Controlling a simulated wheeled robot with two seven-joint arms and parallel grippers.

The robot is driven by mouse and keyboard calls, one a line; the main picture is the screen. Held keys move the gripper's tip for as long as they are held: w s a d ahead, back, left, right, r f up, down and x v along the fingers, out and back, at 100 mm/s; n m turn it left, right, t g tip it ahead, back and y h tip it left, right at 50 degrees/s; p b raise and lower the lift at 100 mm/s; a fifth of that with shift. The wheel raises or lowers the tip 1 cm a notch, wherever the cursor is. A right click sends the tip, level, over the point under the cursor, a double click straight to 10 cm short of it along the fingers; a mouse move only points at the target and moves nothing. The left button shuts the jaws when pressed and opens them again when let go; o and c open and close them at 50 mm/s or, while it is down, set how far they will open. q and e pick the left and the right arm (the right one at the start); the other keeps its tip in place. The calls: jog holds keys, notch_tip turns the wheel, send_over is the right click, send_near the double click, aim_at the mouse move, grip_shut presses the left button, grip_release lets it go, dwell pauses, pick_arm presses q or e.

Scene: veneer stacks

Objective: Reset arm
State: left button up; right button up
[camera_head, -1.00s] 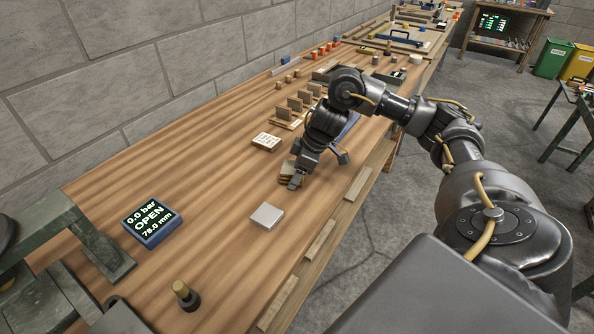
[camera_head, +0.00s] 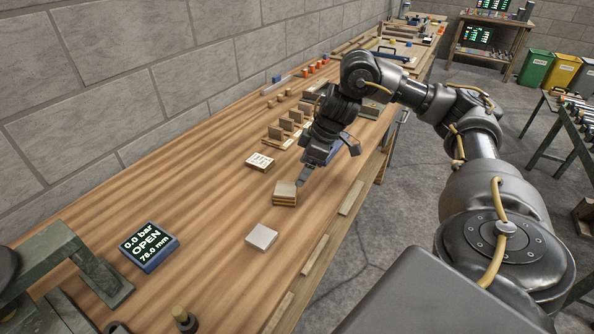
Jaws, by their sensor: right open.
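My right gripper (camera_head: 328,165) is open and empty above the workbench, its fingers spread and pointing down. A small stack of veneer pieces (camera_head: 285,193) lies on the bench just left of and below it. The gripper looks raised and apart from the stack. My right arm reaches in from the right side and bends down over the bench. My left gripper is not in view.
On the wooden workbench (camera_head: 200,200) lie a grey square plate (camera_head: 261,237), a white labelled block (camera_head: 260,161) and a display (camera_head: 149,246) reading "OPEN". A rack with upright dividers (camera_head: 285,130) stands behind the gripper. Bare bench lies left of the stack.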

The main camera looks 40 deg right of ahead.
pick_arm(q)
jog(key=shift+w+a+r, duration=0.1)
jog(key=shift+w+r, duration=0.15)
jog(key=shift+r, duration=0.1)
pick_arm(e)
jog(key=shift+s+d+r, duration=0.15)
jog(key=shift+s+r, duration=0.05)
jog(key=shift+r, duration=0.45)
